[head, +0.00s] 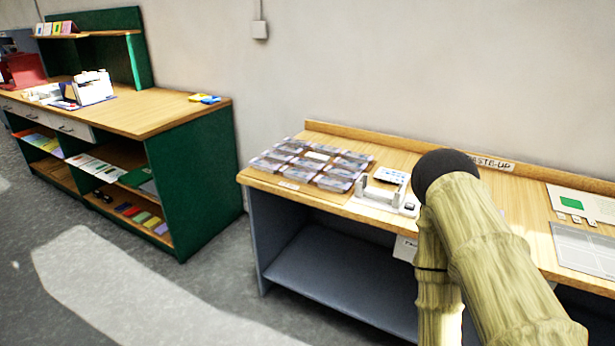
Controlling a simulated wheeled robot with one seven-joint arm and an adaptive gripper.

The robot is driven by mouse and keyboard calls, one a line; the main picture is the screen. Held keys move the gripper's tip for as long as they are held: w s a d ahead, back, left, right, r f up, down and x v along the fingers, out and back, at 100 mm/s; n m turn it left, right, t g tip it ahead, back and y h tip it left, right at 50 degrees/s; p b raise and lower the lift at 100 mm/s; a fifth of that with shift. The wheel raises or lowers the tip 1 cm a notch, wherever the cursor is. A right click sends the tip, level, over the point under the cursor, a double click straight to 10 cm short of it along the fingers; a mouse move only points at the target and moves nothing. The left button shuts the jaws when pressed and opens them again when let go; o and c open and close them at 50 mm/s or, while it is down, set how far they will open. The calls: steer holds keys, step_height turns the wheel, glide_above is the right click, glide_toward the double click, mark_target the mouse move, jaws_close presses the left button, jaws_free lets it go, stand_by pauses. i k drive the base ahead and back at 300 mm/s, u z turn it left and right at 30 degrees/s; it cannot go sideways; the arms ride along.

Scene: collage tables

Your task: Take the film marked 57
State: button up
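Several glossy film packets (333,181) lie in rows on the left part of the paste-up table. They look clear or silvery with darker edges. They are too small and shiny for me to read any number, so I cannot tell which film is marked 57. My arm stands at the right, in front of the table, and covers part of its middle. My gripper does not show in this view.
The table (520,233) carries a whitish stand (378,194) beside the films, and a sheet with a green square (571,203) and a grey gridded panel (585,249) at right. A green cabinet (195,185) stands at left. Grey floor (210,300) is open in front.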

mark_target(298, 160)
steer(key=u, duration=0.7)
steer(key=i, duration=1.5)
steer(key=z, duration=0.95)
